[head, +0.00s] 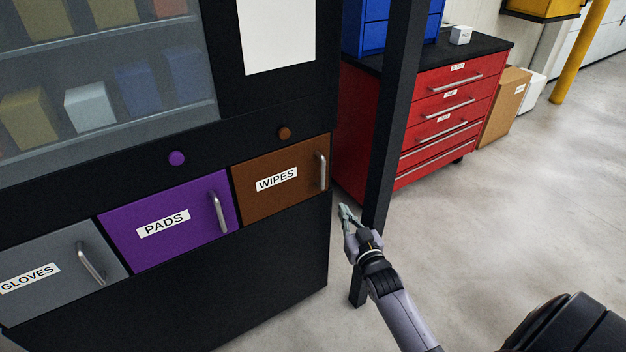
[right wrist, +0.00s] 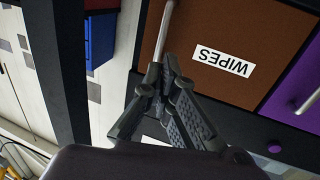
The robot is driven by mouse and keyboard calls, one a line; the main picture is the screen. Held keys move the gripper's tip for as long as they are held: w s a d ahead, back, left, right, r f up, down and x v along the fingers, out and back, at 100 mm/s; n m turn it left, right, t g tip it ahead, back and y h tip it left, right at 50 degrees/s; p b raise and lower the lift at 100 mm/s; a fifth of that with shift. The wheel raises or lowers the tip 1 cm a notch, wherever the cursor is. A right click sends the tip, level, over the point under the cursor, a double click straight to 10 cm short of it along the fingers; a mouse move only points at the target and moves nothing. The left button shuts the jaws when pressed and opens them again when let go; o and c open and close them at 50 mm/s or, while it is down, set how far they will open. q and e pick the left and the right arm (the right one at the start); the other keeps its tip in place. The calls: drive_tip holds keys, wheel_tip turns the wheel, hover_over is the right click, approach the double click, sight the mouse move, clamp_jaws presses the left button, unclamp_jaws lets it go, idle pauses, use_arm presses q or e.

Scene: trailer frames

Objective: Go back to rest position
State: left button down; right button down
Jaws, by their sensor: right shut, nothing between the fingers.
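My right gripper (head: 344,212) is shut and empty. In the head view it is just right of the brown WIPES drawer (head: 276,180), below and beside its metal handle (head: 321,170). In the right wrist view the fingertips (right wrist: 160,78) overlap the lower end of that handle in the picture; I cannot tell whether they touch it. The WIPES front also shows there upside down, and looks closed in the head view. My left gripper is in neither view.
The black cabinet (head: 250,300) also has closed purple PADS (head: 128,228) and grey GLOVES (head: 60,300) drawers. A dark upright post (head: 397,100) stands right beside my right gripper. A red drawer chest (head: 360,150) is behind it. The grey floor (head: 520,200) at right is clear.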

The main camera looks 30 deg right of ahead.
drive_tip(key=s+a+f+n+g+y+p, duration=0.1)
drive_tip(key=s+a+f+g, duration=0.3)
drive_tip(key=f, duration=0.6)
drive_tip(key=s+a+f+g+y, duration=0.1)
drive_tip(key=s+a+f, duration=0.1)
drive_tip(key=s+f, duration=0.6)
drive_tip(key=s+a+f+n+g+y+p, duration=0.1)
drive_tip(key=s+a+f+g, duration=0.25)
drive_tip(key=f, duration=0.75)
use_arm(q)
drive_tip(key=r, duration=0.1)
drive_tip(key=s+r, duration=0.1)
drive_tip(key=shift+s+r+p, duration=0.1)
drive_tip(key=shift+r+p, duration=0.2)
drive_tip(key=shift+p, duration=0.05)
use_arm(e)
drive_tip(key=s+a+f+n+g, duration=0.1)
drive_tip(key=s+f, duration=0.4)
drive_tip(key=s, duration=0.5)
drive_tip(key=s+a+f+n+g, duration=0.1)
drive_tip(key=s+a+f+g, duration=0.2)
drive_tip(key=s, duration=0.8)
drive_tip(key=s+a+f+n+g+y, duration=0.1)
drive_tip(key=s+a+f+g, duration=0.1)
drive_tip(key=s+f+g, duration=0.2)
drive_tip(key=s+f, duration=0.3)
drive_tip(key=s, duration=0.4)
drive_tip(key=shift+a, duration=0.35)
